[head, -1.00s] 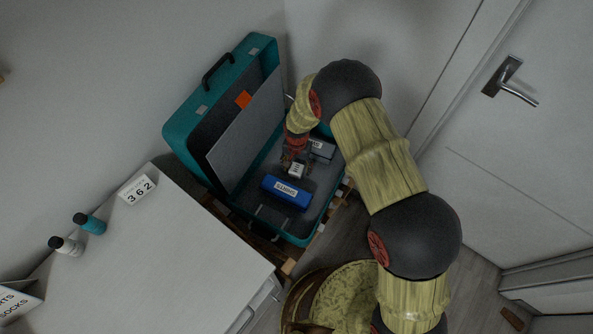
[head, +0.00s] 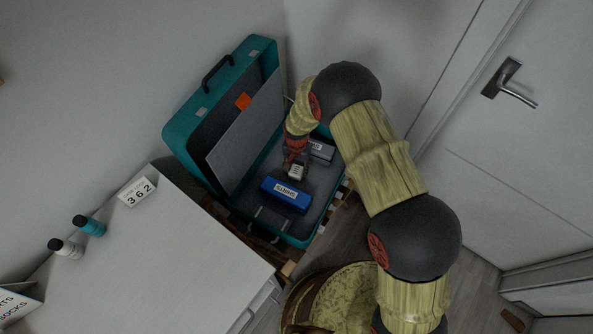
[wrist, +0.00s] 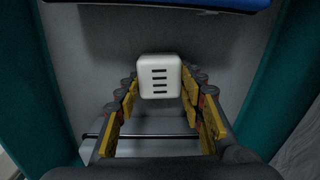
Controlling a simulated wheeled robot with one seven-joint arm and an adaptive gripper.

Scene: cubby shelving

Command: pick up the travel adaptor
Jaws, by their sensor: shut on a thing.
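The travel adaptor is a small white block with dark slots on its face (wrist: 160,76). In the head view it shows inside the open teal suitcase (head: 297,173), just behind a blue box. My gripper (wrist: 160,92) has its yellow-padded fingers on both sides of the adaptor and is shut on it. In the head view my gripper (head: 296,163) reaches down into the suitcase from above. I cannot tell whether the adaptor still touches the suitcase floor.
The suitcase (head: 178,137) has its lid raised at the left. A blue labelled box (head: 286,195) and a grey labelled box (head: 321,151) lie close to my gripper inside it. A white cabinet (head: 150,255) stands at the left, and a door (head: 530,170) at the right.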

